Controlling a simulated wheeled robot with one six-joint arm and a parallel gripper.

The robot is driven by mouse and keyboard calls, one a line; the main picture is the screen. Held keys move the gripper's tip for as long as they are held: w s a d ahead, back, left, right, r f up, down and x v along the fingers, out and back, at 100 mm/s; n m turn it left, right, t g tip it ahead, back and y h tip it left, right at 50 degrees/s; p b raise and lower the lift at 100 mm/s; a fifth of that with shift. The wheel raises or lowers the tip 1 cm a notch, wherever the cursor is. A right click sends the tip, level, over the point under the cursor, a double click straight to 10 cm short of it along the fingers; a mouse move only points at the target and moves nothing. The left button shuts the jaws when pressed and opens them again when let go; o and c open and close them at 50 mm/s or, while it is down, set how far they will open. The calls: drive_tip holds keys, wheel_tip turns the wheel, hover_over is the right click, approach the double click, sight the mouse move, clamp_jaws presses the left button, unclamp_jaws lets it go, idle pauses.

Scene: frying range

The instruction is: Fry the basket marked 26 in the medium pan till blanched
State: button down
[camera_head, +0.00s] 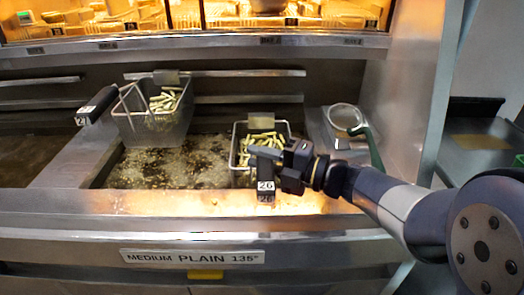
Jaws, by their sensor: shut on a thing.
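The basket marked 26 (236,150) holds pale green-yellow sticks and sits low at the right end of the medium pan. Its back hook plate is below the wall rail. My gripper (284,168) is shut on its handle, whose black-and-white tag (265,187) reads 26. The gripper and handle hide part of the basket's front, and I cannot tell how deep it sits in the oil. The medium pan (160,170) holds bubbling brown oil, and its front plate (192,257) reads MEDIUM PLAIN 135°.
Another basket (155,125) with similar sticks hangs from the rail (225,73) at the pan's left, its black handle (97,106) pointing left-forward. A round strainer (345,117) with a green handle lies on the right-hand ledge. A lit shelf (200,42) runs along the back.

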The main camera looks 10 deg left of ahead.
wheel_tip(320, 180, up, 14)
drive_tip(key=p, duration=0.9)
drive_tip(key=shift+f, duration=0.1)
